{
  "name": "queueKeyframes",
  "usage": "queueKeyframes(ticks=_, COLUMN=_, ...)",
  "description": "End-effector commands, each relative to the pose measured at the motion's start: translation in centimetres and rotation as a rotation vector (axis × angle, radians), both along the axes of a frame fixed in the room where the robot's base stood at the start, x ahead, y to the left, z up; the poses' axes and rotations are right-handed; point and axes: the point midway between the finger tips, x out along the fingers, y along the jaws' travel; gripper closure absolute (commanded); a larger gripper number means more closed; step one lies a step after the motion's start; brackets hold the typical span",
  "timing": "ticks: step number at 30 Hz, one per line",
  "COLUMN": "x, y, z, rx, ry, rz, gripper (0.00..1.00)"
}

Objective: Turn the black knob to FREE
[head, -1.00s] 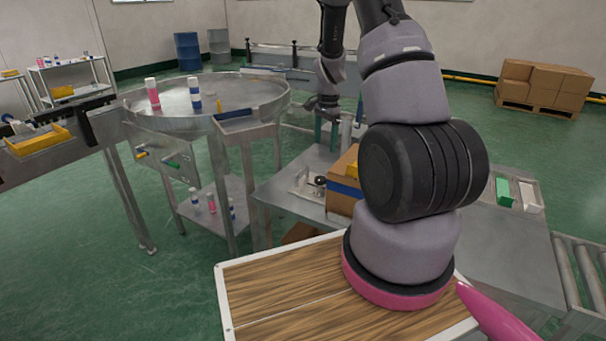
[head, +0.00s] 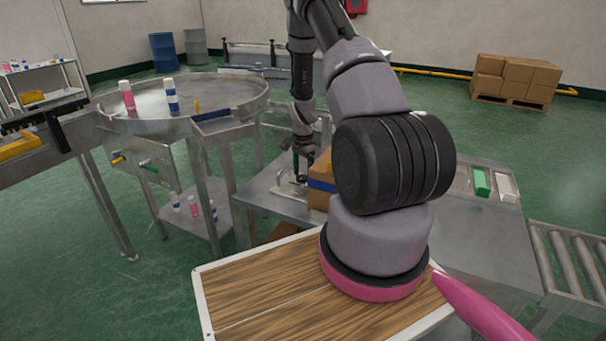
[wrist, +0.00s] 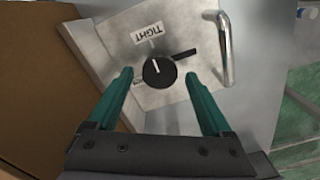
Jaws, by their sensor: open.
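The black knob (wrist: 159,72) sits on a light metal plate (wrist: 185,30) in the wrist view. It is round, with a white pointer line aimed up toward the white TIGHT label (wrist: 150,33). A second, smaller label (wrist: 138,82) at the knob's lower left is mostly hidden by my left finger. A black bar sticks out at the knob's upper right. My gripper (wrist: 159,76) is open, with its two green fingers on either side of the knob and gaps showing. In the head view my gripper (head: 299,168) is low over the plate; the knob is hidden there.
A metal handle (wrist: 226,48) rises from the plate to the right of the knob. A cardboard box (head: 320,185) with a blue band stands right beside the gripper.

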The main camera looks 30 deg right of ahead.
Motion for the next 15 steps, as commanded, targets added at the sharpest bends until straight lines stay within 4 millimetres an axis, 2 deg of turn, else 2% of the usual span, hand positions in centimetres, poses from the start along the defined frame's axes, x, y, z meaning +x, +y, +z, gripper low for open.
queueKeyframes(ticks=8, x=0.01, y=0.00, z=-0.12, rx=0.000, ry=0.000, rz=0.000, gripper=0.16)
queueKeyframes(ticks=12, x=0.00, y=0.00, z=-0.12, rx=0.000, ry=0.000, rz=0.000, gripper=0.70)
queueKeyframes(ticks=14, x=0.00, y=0.00, z=-0.11, rx=0.000, ry=0.000, rz=0.000, gripper=0.93)
queueKeyframes(ticks=15, x=0.00, y=0.00, z=-0.11, rx=0.000, ry=0.000, rz=0.000, gripper=1.00)
